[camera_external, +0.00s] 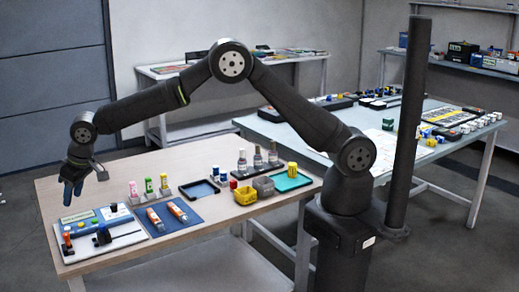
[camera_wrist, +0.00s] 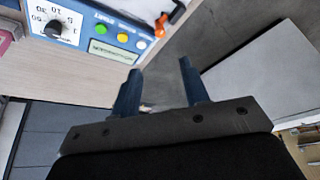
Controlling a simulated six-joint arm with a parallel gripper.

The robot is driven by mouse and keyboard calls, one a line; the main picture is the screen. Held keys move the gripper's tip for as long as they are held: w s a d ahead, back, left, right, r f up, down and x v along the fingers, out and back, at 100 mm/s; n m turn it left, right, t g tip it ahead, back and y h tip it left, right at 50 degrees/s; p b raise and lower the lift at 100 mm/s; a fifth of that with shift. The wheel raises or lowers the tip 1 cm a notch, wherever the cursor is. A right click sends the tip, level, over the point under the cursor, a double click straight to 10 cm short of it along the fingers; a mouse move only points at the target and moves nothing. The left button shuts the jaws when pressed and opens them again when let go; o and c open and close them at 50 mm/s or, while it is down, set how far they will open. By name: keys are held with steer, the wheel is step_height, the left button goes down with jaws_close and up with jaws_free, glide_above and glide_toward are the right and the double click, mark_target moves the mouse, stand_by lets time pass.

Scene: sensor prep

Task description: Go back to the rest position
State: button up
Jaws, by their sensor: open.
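My gripper (camera_external: 72,188) hangs at the far left end of my raised arm, above the left edge of the wooden table (camera_external: 150,178). In the wrist view, the two blue fingers of my gripper (camera_wrist: 160,70) stand apart with nothing held between them. Beyond the fingers, a blue panel (camera_wrist: 70,40) with a dial, coloured buttons and a small display lies near the table edge. In the external view, that panel (camera_external: 76,218) is at the table's left end, below my gripper and apart from it.
A dark pole (camera_external: 405,130) stands at right. A second table (camera_external: 440,155) carries many parts. Air around my gripper looks clear.

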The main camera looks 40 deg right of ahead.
mark_target(66, 234)
steer(key=x, duration=1.4)
steer(key=shift+a+f, duration=0.1)
steer(key=shift+w+r+n+y, duration=0.1)
steer(key=shift+r+n+y, duration=0.2)
steer(key=shift+n, duration=0.3)
steer(key=shift+w+f+n+g+y, duration=0.15)
steer(key=shift+n+g, duration=0.4)
steer(key=shift+n, duration=0.7)
steer(key=shift+r+n+g+y, duration=0.1)
steer(key=shift+n+g+y, duration=0.3)
steer(key=shift+n, duration=0.85)
steer(key=shift+w+v, duration=0.2)
steer(key=shift+v, duration=2.2)
steer(key=shift+s, duration=0.1)
